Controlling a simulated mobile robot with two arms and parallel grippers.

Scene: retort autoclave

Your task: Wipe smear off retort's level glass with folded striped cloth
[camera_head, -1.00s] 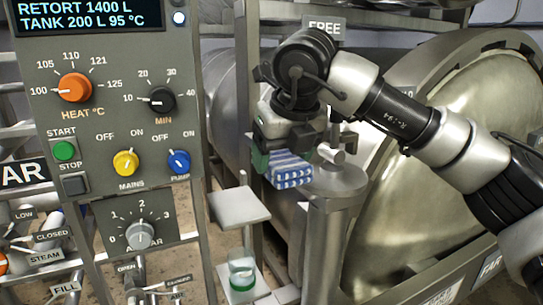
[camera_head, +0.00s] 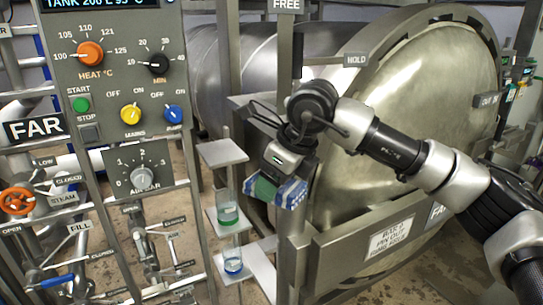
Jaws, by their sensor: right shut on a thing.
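The folded striped cloth (camera_head: 292,193), blue and white, is held in my right gripper (camera_head: 274,188). The gripper points down, with a green finger pad at the cloth's left side. It hangs in front of the retort's frame, right of the small shelves; I cannot tell whether the cloth touches anything. The retort (camera_head: 415,110) is a large steel vessel with a domed door. My left gripper is out of view.
The control panel (camera_head: 112,75) stands at left, with valves and pipes below. Steel posts and a crossbar (camera_head: 360,240) stand near the cloth.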

